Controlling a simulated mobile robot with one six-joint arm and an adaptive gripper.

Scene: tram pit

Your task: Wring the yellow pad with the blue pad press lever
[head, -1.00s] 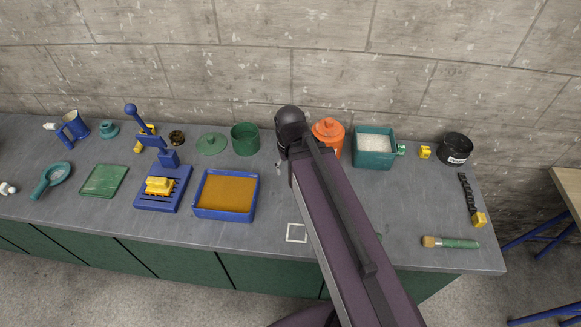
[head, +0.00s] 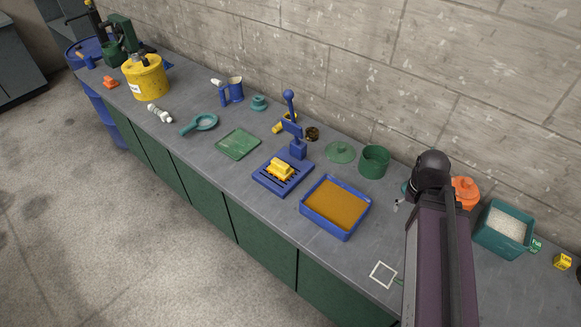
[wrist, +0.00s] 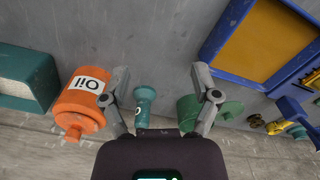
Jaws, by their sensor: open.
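The blue pad press (head: 258,177) stands on the grey bench in the head view. Its blue lever (head: 289,105), with a ball knob, is raised. The yellow pad (head: 281,170) lies on the slatted press base, under no visible plate. In the wrist view, part of the blue press (wrist: 292,110) shows at the right edge. My gripper (wrist: 160,76) is open and empty in the wrist view, over the bench between the orange oil pot and the green pot. In the head view my arm hides most of it, well to the right of the press.
A blue tray (head: 309,212) with orange-brown filling stands just right of the press. The green pot (head: 374,161), green lid (head: 340,152), orange pot (head: 465,190) and teal box (head: 483,236) line the back. A green board (head: 238,144) lies left. The front strip is mostly clear.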

